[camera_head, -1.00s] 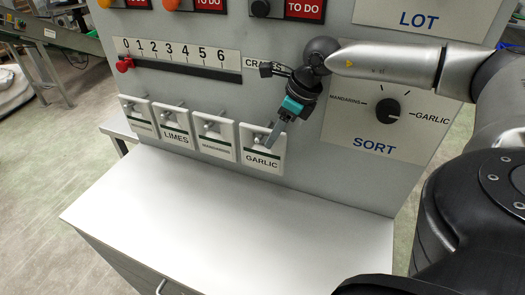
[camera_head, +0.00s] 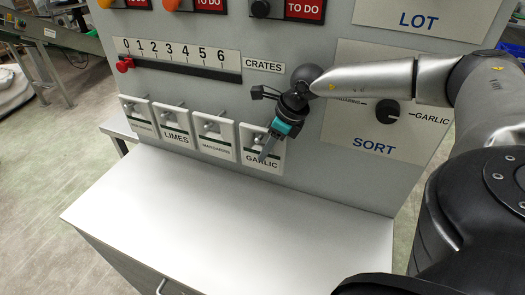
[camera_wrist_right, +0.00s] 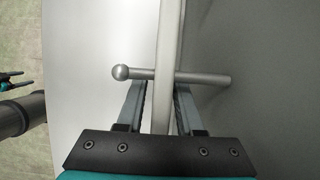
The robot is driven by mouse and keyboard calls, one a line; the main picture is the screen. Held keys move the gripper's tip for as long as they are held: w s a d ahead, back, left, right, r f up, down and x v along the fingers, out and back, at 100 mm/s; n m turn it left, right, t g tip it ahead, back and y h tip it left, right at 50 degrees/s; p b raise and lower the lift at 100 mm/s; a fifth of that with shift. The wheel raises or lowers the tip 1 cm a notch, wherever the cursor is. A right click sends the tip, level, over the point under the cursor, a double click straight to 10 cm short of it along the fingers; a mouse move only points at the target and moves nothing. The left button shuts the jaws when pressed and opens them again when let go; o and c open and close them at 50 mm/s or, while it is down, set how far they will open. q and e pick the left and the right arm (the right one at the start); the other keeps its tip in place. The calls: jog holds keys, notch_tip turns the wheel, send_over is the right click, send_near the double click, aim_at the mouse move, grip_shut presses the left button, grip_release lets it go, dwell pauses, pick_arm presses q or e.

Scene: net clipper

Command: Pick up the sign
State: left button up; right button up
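The white GARLIC sign (camera_head: 252,158) hangs on its peg on the grey panel, at the right end of a row of signs. My right gripper (camera_head: 266,150) is at this sign, its fingers pointing down and left across its right part. In the right wrist view the sign's thin plate (camera_wrist_right: 164,60) stands edge-on between the two fingers of my right gripper (camera_wrist_right: 158,95). A small gap shows on the plate's left side; the right finger looks close to it. The ball-ended peg (camera_wrist_right: 205,78) passes through the plate. A dark and teal part at that view's left edge may be my left gripper.
Three more signs, including LIMES (camera_head: 176,125), hang to the left. The CRATES slider (camera_head: 180,68) is above them and the SORT knob (camera_head: 387,112) is to the right. The white counter (camera_head: 220,220) below is clear.

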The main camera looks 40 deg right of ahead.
grip_shut()
dwell(0.5)
jog(key=shift+r, duration=0.8)
jog(key=s+a+b, duration=0.1)
jog(key=s+a, duration=0.3)
jog(key=a, duration=0.4)
jog(key=s+a+b, duration=0.2)
jog(key=s+a, duration=0.2)
jog(key=a, duration=0.4)
jog(key=shift+s, duration=0.15)
jog(key=shift+c, duration=1.3)
grip_release()
grip_shut()
